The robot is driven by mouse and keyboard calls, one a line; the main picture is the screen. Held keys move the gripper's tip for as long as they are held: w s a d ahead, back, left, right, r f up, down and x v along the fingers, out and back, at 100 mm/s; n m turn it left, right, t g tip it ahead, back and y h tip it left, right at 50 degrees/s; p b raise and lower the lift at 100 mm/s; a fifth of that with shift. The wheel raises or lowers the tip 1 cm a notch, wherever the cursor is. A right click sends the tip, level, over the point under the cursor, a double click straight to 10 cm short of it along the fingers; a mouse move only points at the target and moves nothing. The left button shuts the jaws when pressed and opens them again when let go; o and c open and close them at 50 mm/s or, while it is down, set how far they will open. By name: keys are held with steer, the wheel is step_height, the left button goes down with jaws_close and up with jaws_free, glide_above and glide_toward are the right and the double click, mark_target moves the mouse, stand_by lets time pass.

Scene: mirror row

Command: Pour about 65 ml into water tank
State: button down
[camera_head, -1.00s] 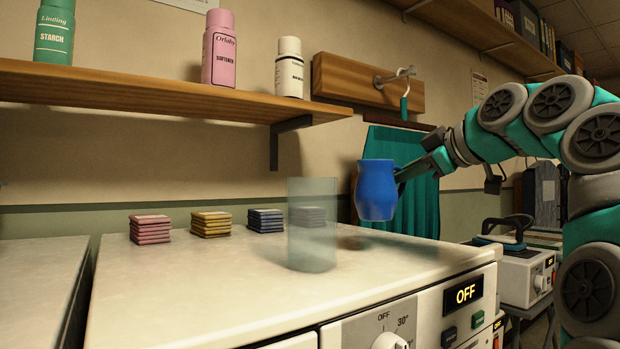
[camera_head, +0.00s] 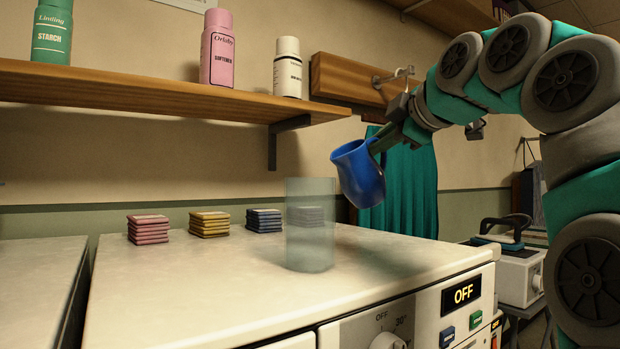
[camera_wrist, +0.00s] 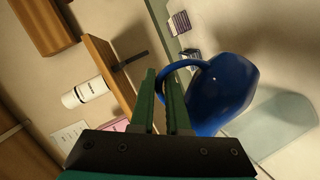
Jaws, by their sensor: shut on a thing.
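A blue jug (camera_head: 360,174) is held in the air above the machine top, to the upper right of the clear glass tank (camera_head: 311,235). The jug is tilted with its mouth toward the left, and no stream shows. My gripper (camera_head: 378,143) is shut on the jug's handle; the wrist view shows the fingers (camera_wrist: 168,100) at the handle and the jug body (camera_wrist: 222,92) to their right. The see-through tank stands upright on the white machine top (camera_head: 220,290); I cannot make out a water level in it. The jug's inside is hidden.
A wooden shelf (camera_head: 150,90) with bottles hangs above. A wooden hook rail (camera_head: 350,80) is near my wrist. The machine top's front is clear.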

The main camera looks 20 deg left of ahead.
steer(key=shift+s+a+r+n, duration=0.55)
steer(key=shift+s+n, duration=0.05)
steer(key=shift+s, duration=0.1)
steer(key=shift+s+a+r+n+t+h+b, duration=0.15)
steer(key=shift+s+a+r+n+t, duration=0.1)
steer(key=shift+r+n, duration=0.2)
steer(key=shift+s+a+r+n+t+h+b, duration=0.1)
steer(key=shift+s+a+r+n+t+b, duration=0.1)
steer(key=shift+r+n+t, duration=0.2)
steer(key=shift+s+a+r+n+t+h+b, duration=0.15)
steer(key=shift+s+a+r+n, duration=0.15)
steer(key=shift+r, duration=0.2)
steer(key=shift+s+a+r+n, duration=0.2)
steer(key=shift+r+n, duration=0.1)
steer(key=shift+n, duration=0.25)
steer(key=shift+s+a+r+n+t, duration=0.1)
steer(key=shift+s+r+n+t, duration=0.1)
steer(key=shift+n+t, duration=0.1)
steer(key=shift+s+a+r+b, duration=0.1)
steer(key=shift+a+r+b, duration=0.1)
steer(key=shift+b, duration=0.1)
steer(key=shift+s+a+r+n+t, duration=0.2)
steer(key=shift+s+n+t, duration=0.1)
steer(key=shift+n, duration=0.3)
steer(key=shift+s+r, duration=0.1)
